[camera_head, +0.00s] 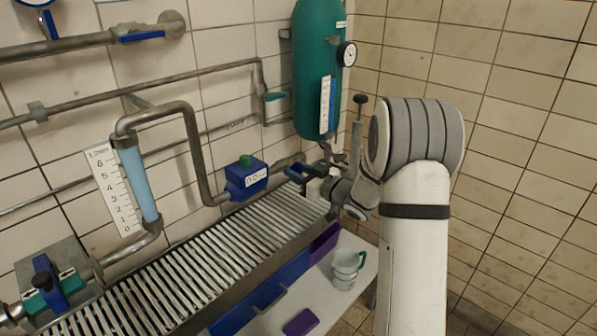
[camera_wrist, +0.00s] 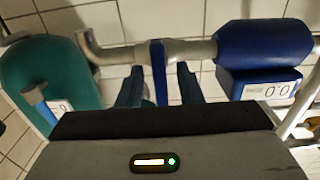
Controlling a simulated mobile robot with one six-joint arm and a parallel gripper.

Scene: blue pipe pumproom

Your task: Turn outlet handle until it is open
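A blue handle (camera_wrist: 159,73) on a grey horizontal pipe stands between the two fingers of my gripper (camera_wrist: 159,84) in the wrist view. It looks like a flat lever seen nearly edge-on. The fingers are apart, one on each side of it, with a narrow gap visible on both sides. In the head view my gripper (camera_head: 306,173) is at the pipe below the green tank, right of the blue meter box. Blue parts show there, but I cannot tell handle from fingers. No label confirms that this is the outlet handle.
The green tank (camera_head: 318,70) with a gauge (camera_head: 347,54) stands close to my arm. The blue meter box (camera_head: 246,178) reads about 0.0 on the same pipe. A slatted grate (camera_head: 190,270) runs below. A cup (camera_head: 346,268) stands on a low white surface.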

